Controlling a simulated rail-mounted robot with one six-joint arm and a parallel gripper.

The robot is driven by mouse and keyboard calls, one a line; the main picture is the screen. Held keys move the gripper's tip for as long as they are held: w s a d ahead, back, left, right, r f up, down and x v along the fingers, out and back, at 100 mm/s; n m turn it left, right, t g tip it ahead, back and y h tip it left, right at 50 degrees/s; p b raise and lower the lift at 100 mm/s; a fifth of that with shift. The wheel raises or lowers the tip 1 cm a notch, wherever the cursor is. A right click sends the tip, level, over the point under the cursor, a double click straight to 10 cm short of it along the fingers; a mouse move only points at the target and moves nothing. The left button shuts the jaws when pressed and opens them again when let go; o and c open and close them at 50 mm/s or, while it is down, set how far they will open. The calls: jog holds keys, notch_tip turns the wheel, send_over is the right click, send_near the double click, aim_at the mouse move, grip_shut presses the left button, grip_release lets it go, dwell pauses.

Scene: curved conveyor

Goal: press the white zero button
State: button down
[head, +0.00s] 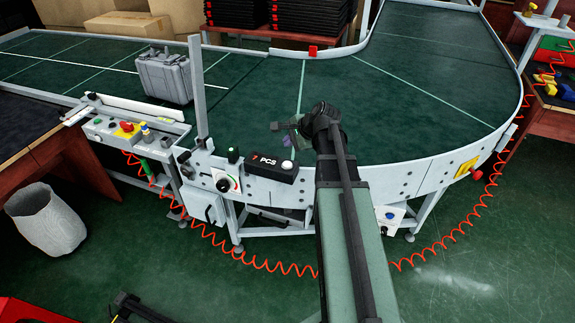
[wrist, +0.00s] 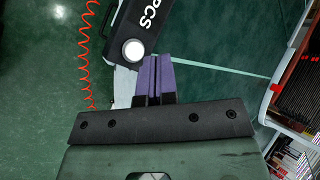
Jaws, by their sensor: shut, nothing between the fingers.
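The white zero button (head: 287,165) is a round white cap on the right end of a black box marked PCS (head: 266,160), mounted on the conveyor's near edge. In the wrist view the button (wrist: 133,49) shows uncovered on the PCS box (wrist: 150,22). My gripper (wrist: 158,60) has its purple fingers shut together and empty. The fingertips appear just below and right of the button in the wrist view; their height above it cannot be told. In the head view my gripper (head: 289,139) is small and partly hidden, above the belt just behind the button.
A dial (head: 225,183) and a green button (head: 233,154) sit left of the box. A grey post (head: 198,85) rises there, with a grey case (head: 165,78) on the belt (head: 410,90) behind it. A red coiled hose (head: 290,268) hangs below the conveyor.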

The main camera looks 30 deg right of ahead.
aim_at(287, 165)
jog(key=w+m, duration=0.1)
jog(key=m, duration=0.1)
jog(key=w+r+m+t, duration=0.1)
jog(key=m, duration=0.1)
jog(key=shift+r, duration=0.15)
notch_tip(287, 165, down, 9)
jog(key=b, duration=0.8)
jog(key=shift+b, duration=0.4)
dwell(1.2)
jog(key=shift+f+b, duration=0.4)
jog(key=shift+b, duration=0.05)
